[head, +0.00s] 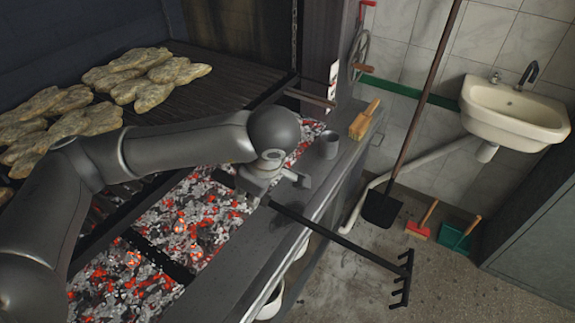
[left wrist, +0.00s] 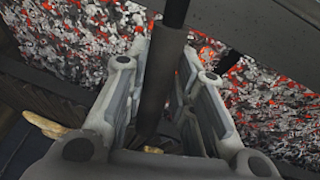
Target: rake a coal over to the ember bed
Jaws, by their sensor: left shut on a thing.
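My left gripper (head: 274,189) is shut on the dark handle of a rake (head: 338,238). It holds the rake above the front ledge of the grill. The toothed rake head hangs out over the floor at the lower right, away from the coals. In the left wrist view the handle (left wrist: 160,75) runs between the two fingers. The ember bed (head: 195,212) of grey and glowing orange coals lies left of the gripper, split by dark crossbars. My left arm hides part of it. I cannot pick out one separate coal. My right gripper is not in view.
A grey metal cup (head: 327,145) and a wooden-backed brush (head: 364,119) stand on the ledge (head: 262,250) beyond the gripper. Meat pieces (head: 150,75) lie on the grate at left. A shovel (head: 382,208) leans on the wall by the sink (head: 515,110).

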